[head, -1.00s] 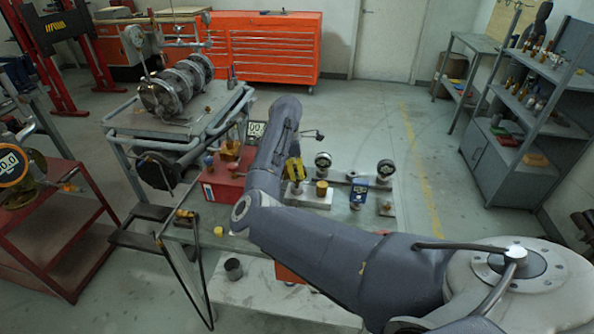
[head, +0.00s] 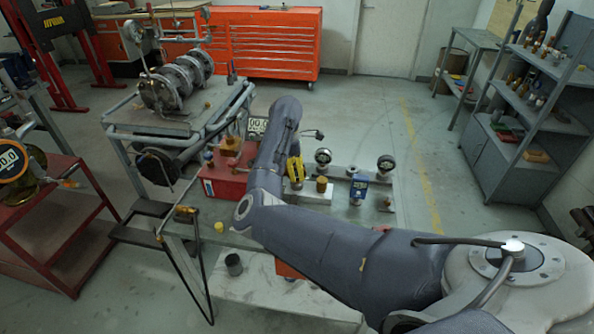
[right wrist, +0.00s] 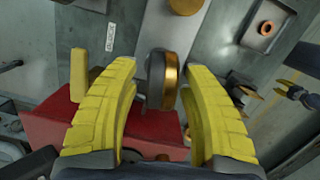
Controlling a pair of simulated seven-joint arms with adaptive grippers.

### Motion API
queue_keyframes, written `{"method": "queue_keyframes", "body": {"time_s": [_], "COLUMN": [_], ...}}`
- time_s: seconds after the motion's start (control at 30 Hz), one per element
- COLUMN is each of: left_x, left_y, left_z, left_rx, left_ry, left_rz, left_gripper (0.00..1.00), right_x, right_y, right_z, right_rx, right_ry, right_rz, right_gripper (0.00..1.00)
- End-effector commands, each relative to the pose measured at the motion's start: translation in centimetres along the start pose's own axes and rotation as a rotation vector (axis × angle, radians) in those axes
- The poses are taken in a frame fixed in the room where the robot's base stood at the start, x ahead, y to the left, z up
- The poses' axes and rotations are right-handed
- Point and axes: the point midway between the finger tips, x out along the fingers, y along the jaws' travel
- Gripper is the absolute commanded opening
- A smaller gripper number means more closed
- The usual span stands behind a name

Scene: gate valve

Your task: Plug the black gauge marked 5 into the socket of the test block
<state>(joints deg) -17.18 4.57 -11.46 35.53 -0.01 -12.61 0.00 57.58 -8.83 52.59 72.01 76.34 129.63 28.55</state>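My right gripper (right wrist: 155,70) is open, its two yellow fingers on either side of a round black gauge with a brass rim (right wrist: 163,78). The gauge is seen edge-on, so its dial and number are hidden. Gaps show between it and the fingers. In the head view my right gripper (head: 295,171) is above the bench, between the red box and a pale block (head: 308,193) with a brass cap (head: 321,185). Two other dark-rimmed gauges, a left one (head: 323,156) and a right one (head: 386,162), stand behind. I cannot tell which fitting is the test socket. My left gripper is not seen.
A red box (head: 226,184) stands left of my right gripper. A blue-labelled device (head: 357,190) stands to the right. A digital display (head: 258,125) is partly behind my forearm.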

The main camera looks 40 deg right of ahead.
Motion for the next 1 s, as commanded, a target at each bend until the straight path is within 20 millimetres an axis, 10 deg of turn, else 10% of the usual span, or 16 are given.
{"method": "queue_keyframes", "body": {"time_s": [0.37, 1.0], "left_x": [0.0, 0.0], "left_y": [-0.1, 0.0], "left_z": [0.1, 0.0], "left_rx": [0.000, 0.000], "left_ry": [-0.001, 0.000], "left_rz": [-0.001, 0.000], "left_gripper": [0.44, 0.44], "right_x": [-1.0, -10.7], "right_y": [0.0, 0.0], "right_z": [-0.1, -0.1], "right_rx": [0.001, 0.000], "right_ry": [0.001, 0.002], "right_rz": [0.001, 0.001], "right_gripper": [0.46, 0.46]}}
